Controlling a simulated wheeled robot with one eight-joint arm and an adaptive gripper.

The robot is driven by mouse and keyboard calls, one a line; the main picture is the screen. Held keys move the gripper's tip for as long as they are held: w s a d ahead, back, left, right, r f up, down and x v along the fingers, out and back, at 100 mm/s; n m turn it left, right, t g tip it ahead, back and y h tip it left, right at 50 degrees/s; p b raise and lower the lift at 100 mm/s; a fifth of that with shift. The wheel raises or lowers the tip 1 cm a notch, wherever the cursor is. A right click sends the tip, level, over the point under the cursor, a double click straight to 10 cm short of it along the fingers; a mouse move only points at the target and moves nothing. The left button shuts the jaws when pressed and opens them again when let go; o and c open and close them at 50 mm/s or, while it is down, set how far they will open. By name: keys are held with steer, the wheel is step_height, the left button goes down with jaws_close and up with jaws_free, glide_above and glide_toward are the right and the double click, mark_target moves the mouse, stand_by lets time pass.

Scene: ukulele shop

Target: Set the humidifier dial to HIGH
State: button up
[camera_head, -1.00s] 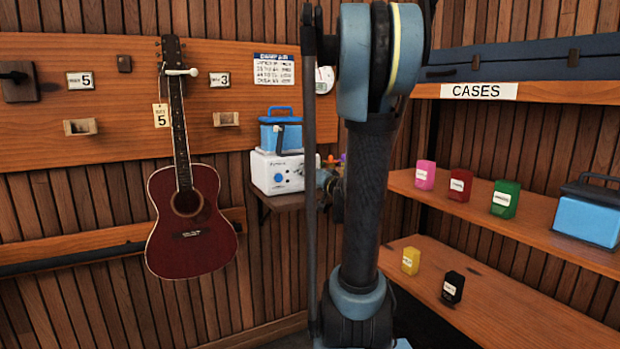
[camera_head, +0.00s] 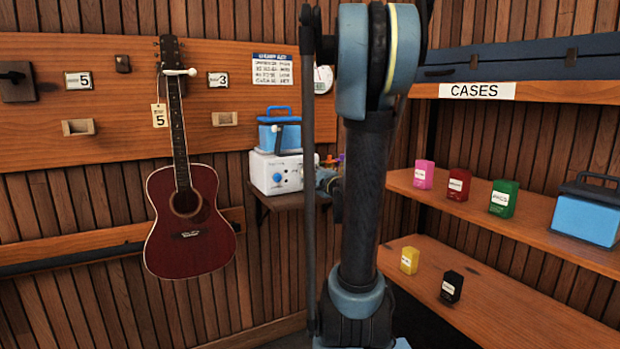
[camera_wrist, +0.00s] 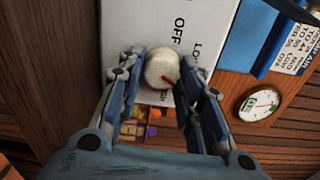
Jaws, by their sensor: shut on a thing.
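The humidifier is a white box (camera_head: 293,168) on a small wall shelf, left of my arm in the head view. Its white panel (camera_wrist: 140,30) fills the top middle of the wrist view, with "OFF" and a partly covered "LO…" label visible. The cream round dial (camera_wrist: 159,66) has a red mark on its lower right edge in that picture. My gripper (camera_wrist: 161,70) is shut on the dial, one finger on each side. In the head view my gripper is mostly hidden behind my arm.
A blue case (camera_head: 279,133) stands on the white box. A dark red guitar (camera_head: 190,230) hangs to the left. A round gauge (camera_wrist: 259,104) is on the wall close to my right finger. Shelves with small coloured boxes and a blue case (camera_head: 587,217) stand to the right.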

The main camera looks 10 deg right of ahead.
steer(key=m, duration=0.5)
steer(key=shift+a+f, duration=0.1)
steer(key=shift+f, duration=0.05)
steer(key=m, duration=0.6)
steer(key=shift+s+a+f, duration=0.1)
stand_by(0.5)
steer(key=o, duration=1)
steer(key=shift+o, duration=0.3)
steer(key=shift+s, duration=0.3)
steer(key=v, duration=1.1)
